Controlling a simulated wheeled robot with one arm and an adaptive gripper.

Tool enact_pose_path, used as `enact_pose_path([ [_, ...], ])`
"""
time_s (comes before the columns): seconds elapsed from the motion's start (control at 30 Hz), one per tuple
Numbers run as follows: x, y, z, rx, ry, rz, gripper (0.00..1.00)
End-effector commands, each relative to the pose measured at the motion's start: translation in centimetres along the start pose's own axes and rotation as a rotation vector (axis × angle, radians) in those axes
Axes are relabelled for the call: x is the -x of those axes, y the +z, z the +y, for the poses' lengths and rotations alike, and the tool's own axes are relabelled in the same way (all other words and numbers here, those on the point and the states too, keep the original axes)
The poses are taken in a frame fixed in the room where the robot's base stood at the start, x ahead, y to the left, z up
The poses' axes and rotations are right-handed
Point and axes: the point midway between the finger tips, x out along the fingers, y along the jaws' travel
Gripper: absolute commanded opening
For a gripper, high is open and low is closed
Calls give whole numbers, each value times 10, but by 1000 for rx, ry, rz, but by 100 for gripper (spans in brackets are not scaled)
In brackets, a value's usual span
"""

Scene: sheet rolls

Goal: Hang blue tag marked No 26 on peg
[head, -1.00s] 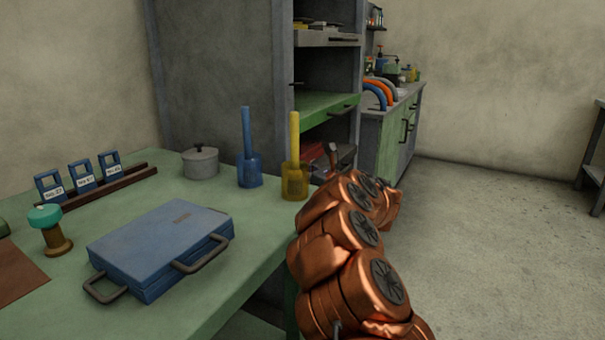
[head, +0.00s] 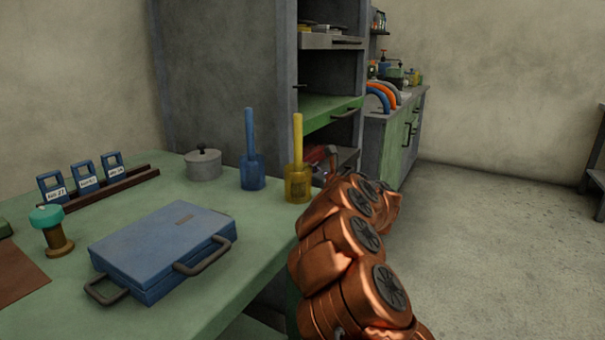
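Three blue tags with square openings stand in a row in a dark wooden rack (head: 110,188) at the back left of the green table. The left tag (head: 51,187) has a white label that seems to read No 27. The labels of the middle tag (head: 84,176) and the right tag (head: 112,164) are too small to read surely, so I cannot tell which is No 26. I cannot make out a peg. My copper arm is folded at the right of the table, apart from the tags. My gripper cannot be made out.
A blue case (head: 165,248) lies on the green table (head: 215,312). A teal-topped knob (head: 47,217), a grey pot (head: 203,164), and blue (head: 252,172) and yellow (head: 298,181) long-handled tools stand on it. A grey shelf unit (head: 225,75) stands behind.

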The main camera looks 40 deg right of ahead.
Motion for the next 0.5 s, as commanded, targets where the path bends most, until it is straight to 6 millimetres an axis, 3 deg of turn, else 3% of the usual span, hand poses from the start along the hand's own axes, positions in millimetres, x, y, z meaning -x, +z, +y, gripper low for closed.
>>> enact_pose_path([
  [0.17, 3, -3, 0, -1, 0, 8, 78],
  [0.5, 5, -3, 0, -1, 1, 8, 78],
])
